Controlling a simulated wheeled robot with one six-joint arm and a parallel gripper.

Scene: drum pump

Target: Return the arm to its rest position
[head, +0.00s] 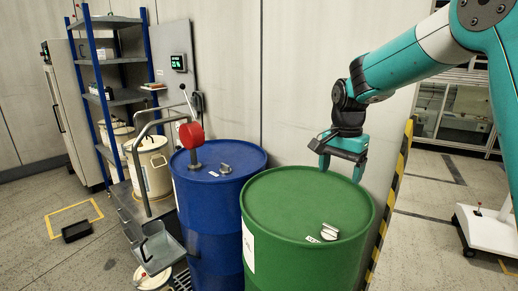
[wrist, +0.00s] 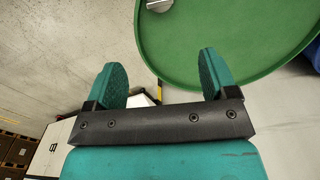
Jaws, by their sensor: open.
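My gripper (head: 341,172) hangs at the end of my teal arm in the head view, above the back right part of the green drum (head: 290,207). Its two fingers are apart with nothing between them. In the wrist view, my gripper (wrist: 162,80) also shows its teal fingers spread wide and empty. The green drum's lid and rim (wrist: 237,50) fill the upper right there. A metal cap (head: 329,232) sits on the green lid, apart from my gripper, and it shows partly at the top edge of the wrist view (wrist: 160,5).
A blue drum (head: 217,180) with a red hand pump (head: 191,134) stands left of the green drum. A blue shelf rack (head: 110,95) stands farther left. A yellow-black striped post (head: 391,200) stands right of the green drum. Open floor (head: 425,220) lies beyond it.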

